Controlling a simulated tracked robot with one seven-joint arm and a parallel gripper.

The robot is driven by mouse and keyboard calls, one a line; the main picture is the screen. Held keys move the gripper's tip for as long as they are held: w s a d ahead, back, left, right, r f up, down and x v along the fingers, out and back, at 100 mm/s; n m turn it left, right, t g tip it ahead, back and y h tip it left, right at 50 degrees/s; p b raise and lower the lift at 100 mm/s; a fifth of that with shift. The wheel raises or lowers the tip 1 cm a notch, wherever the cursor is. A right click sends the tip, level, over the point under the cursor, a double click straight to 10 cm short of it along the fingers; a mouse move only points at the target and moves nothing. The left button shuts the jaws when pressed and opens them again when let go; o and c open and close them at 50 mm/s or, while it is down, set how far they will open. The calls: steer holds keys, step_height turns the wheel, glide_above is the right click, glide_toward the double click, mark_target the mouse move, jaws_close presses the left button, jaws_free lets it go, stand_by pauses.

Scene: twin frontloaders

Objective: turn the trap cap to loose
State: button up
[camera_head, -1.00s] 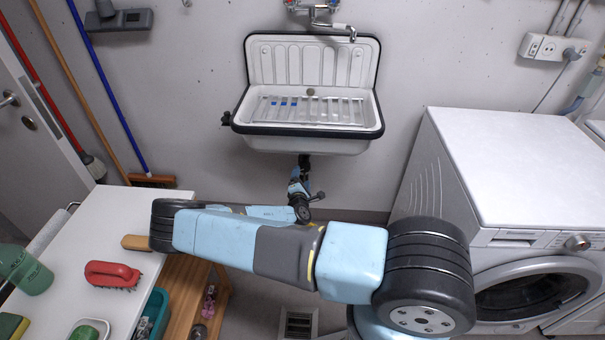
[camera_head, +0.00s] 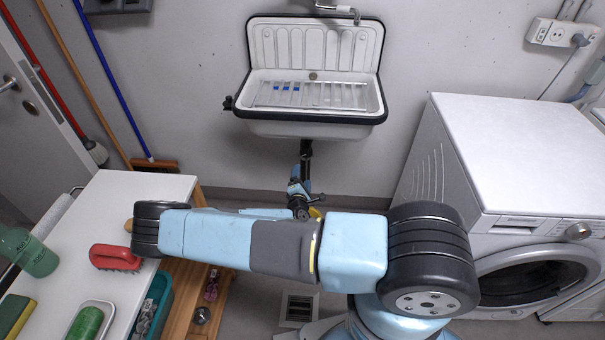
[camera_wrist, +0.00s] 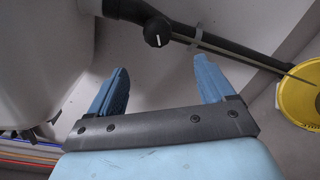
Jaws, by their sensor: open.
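In the wrist view, a black round knob (camera_wrist: 157,33) with a white line on it sits at the end of a dark pipe; it looks like the trap cap. The white line stands nearly upright in the picture. My gripper (camera_wrist: 162,67) is open and empty, its two blue fingers apart. The knob is beyond the fingertips, roughly between their lines and apart from both. In the head view, my wrist hangs below the white sink (camera_head: 315,130), in front of its dark drain pipe (camera_head: 306,150); the cap cannot be made out there.
A yellow disc (camera_wrist: 302,95) is right of my gripper in the wrist view. The dark pipe (camera_wrist: 235,52) runs from the knob toward it. In the head view, a white counter (camera_head: 80,235) stands left and a washing machine (camera_head: 520,150) right.

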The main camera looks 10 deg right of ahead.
mark_target(306, 155)
steer(key=w+d+m, duration=0.1)
steer(key=w+m, duration=0.3)
steer(key=m, duration=0.3)
steer(key=w+d+m, duration=0.2)
steer(key=w+m, duration=0.2)
steer(key=m, duration=0.4)
steer(key=w+d+m, duration=0.2)
steer(key=w+m, duration=0.3)
steer(key=m, duration=0.3)
steer(key=shift+f+t, duration=0.25)
steer(key=shift+t, duration=0.15)
steer(key=shift+a, duration=0.1)
steer(key=c, duration=1.1)
steer(key=shift+o, duration=0.2)
steer(key=shift+m, duration=0.4)
